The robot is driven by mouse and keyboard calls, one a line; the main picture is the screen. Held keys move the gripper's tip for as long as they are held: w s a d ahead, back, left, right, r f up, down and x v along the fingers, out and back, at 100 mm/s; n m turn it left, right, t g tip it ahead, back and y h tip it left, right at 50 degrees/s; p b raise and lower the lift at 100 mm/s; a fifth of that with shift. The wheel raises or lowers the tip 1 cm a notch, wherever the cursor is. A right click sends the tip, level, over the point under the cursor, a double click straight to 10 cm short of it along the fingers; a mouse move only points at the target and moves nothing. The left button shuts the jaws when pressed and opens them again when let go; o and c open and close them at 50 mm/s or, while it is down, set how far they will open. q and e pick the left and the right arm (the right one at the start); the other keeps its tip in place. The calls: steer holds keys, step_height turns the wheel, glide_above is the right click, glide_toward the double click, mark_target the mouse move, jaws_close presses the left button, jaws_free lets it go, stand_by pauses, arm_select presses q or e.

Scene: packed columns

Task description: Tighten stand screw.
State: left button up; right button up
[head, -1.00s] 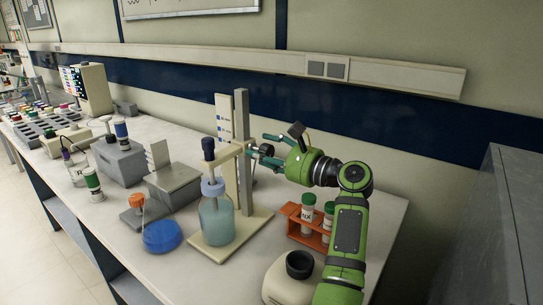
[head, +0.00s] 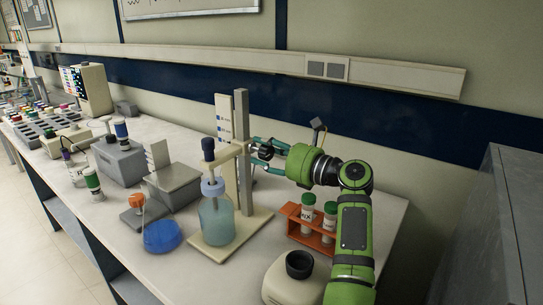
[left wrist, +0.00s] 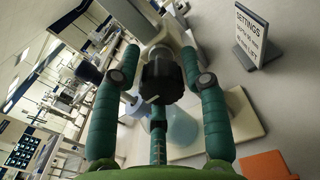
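The stand's screw shows in the head view as a small black knob (head: 265,152) beside the upright post (head: 242,110). In the left wrist view the black knob (left wrist: 162,75) is large and central. My left gripper (head: 259,155) reaches it from the right, with teal fingers above and below. In the left wrist view the gripper's fingers (left wrist: 161,60) stand apart on both sides of the knob, with a gap visible on each side. The stand's beige base (head: 252,226) carries a bottle of pale blue liquid (head: 215,222). My right gripper is not in view.
An orange rack (head: 308,229) with capped tubes stands right of the stand, under my arm. A black cup (head: 299,264) sits on a pale device in front. A settings sign (left wrist: 255,32) shows in the wrist view.

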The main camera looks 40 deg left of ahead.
mark_target(271, 155)
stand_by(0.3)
arm_select(q)
steer(key=shift+d+f, duration=0.1)
steer(key=shift+d, duration=0.15)
steer(key=d+b, duration=0.1)
steer(key=d, duration=0.1)
steer(key=d+b, duration=0.1)
steer(key=d, duration=0.1)
steer(key=w+d+b, duration=0.1)
steer(key=d, duration=0.1)
steer(key=shift+f, duration=0.15)
steer(key=shift+d, duration=0.4)
